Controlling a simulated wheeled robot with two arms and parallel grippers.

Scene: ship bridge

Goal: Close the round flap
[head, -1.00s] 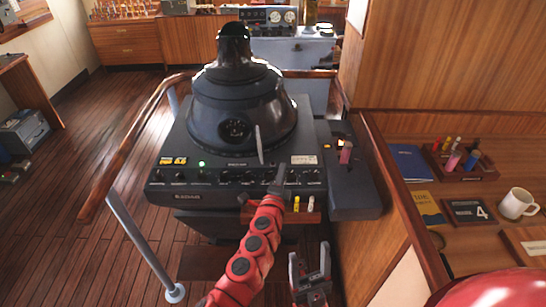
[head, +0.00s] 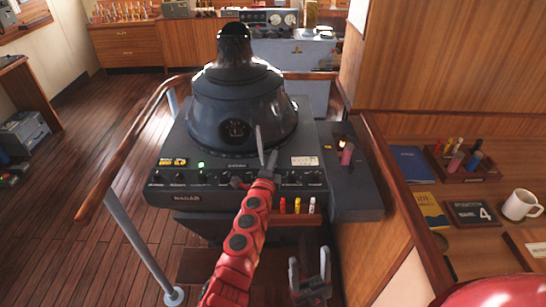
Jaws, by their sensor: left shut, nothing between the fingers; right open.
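The round flap (head: 260,145) stands open on the front of the dark radar housing (head: 236,100). I see it nearly edge-on, as a thin upright pale sliver at the right of the round opening (head: 236,130). My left gripper (head: 272,158) is shut and empty, just right of the flap's lower end. I cannot tell whether it touches the flap. My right gripper (head: 309,267) is open and empty, low in front of the console.
The radar console's knob panel (head: 225,178) lies under my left arm. A wooden handrail (head: 135,135) curves round the left. A side console (head: 345,170) and a desk with a white mug (head: 520,205) stand at the right.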

